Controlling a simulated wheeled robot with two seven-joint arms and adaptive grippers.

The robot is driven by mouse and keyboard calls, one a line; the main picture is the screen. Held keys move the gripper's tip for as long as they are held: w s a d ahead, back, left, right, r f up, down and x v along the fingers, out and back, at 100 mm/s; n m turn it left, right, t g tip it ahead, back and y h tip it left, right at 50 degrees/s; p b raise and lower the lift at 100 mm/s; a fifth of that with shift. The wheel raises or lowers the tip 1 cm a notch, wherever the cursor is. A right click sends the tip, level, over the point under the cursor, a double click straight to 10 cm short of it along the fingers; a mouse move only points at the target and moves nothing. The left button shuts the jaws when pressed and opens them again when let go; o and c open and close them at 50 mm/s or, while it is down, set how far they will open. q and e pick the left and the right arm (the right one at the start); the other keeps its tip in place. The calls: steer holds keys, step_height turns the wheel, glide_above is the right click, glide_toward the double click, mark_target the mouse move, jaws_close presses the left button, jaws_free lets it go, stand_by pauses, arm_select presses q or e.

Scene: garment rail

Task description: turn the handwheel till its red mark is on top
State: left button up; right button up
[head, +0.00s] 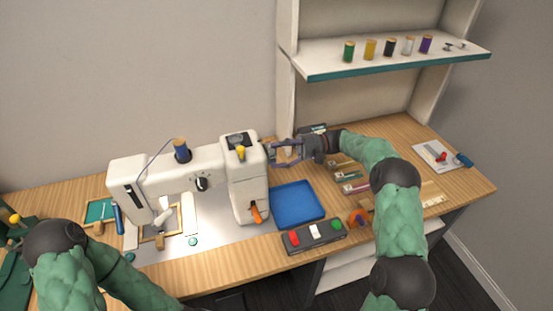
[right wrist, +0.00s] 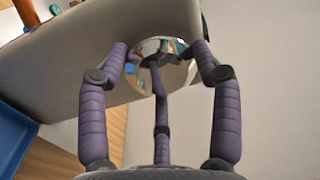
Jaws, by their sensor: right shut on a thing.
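The white sewing machine (head: 243,180) stands on the table, and its handwheel is on its right end. In the right wrist view the handwheel (right wrist: 155,75) is a shiny chrome disc against the machine's pale end (right wrist: 90,60). My right gripper (head: 284,151) is at that end, and its purple fingers (right wrist: 160,65) are shut around the wheel's rim. In the head view the fingers and the machine largely hide the wheel. I cannot make out the red mark in either view. My left arm shows at the lower left, but its gripper is not in view.
A blue tray (head: 297,205) lies just below my right gripper. A grey box with coloured buttons (head: 314,236) is at the table's front edge. A shelf (head: 395,57) with several thread spools hangs at the back right. Small packets (head: 352,177) lie under my right forearm.

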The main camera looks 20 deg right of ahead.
steer(key=shift+s+a+f+n+g+b, duration=0.1)
steer(key=shift+f+n+g+b, duration=0.1)
steer(key=shift+n+b, duration=1.15)
steer(key=shift+a+f+n+g+b, duration=0.1)
steer(key=shift+f+n+g+b, duration=0.1)
steer(key=shift+n+b, duration=1.15)
steer(key=shift+n+p, duration=0.35)
steer(key=shift+n, duration=0.25)
steer(key=o, duration=1.1)
steer(key=shift+o, duration=0.3)
steer(key=shift+d, duration=0.1)
steer(key=shift+r+h, duration=0.2)
steer(key=shift+h, duration=0.1)
